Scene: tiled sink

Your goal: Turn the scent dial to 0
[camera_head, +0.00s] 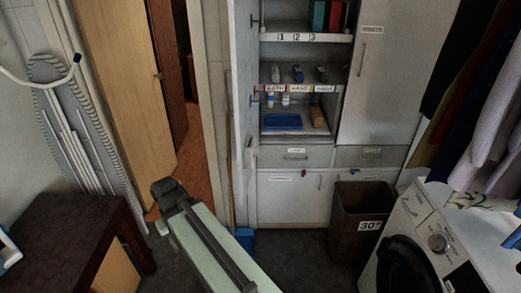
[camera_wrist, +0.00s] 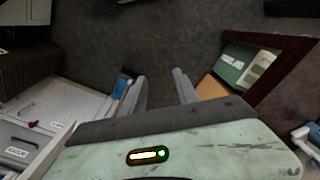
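No dial marked as a scent dial can be made out. A round knob (camera_head: 437,243) is on the front panel of the white washing machine (camera_head: 413,212) at the lower right of the head view; its setting is too small to read. My gripper (camera_wrist: 159,77) has its two grey fingers apart with only dark floor showing between them in the wrist view. In the head view the end of my arm is at lower centre-left, well away from the washing machine, and its fingers are not clear.
An open cabinet (camera_head: 297,77) with labelled shelves stands at the back. A dark bin (camera_head: 357,215) marked 30 is beside the washing machine. A dark brown table (camera_head: 70,235) is at left, near an open doorway. Clothes (camera_head: 470,90) hang at right. Dark floor (camera_head: 300,250) lies between.

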